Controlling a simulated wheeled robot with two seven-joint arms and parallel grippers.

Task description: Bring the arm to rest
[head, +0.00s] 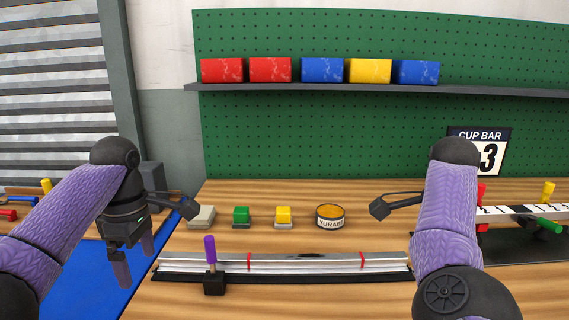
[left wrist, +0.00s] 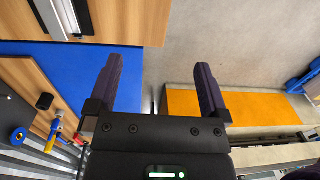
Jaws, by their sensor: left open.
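My left gripper (head: 134,258) hangs at the left of the head view, fingers pointing down, over the blue surface left of the wooden table. It is open and empty; the left wrist view (left wrist: 158,72) shows its two dark fingers wide apart with nothing between them. My right arm (head: 447,200) is folded at the right of the head view, in front of the table; its gripper jaws are not visible.
Several coloured boxes stand on the shelf (head: 470,90). The left wrist view shows an orange surface (left wrist: 250,120).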

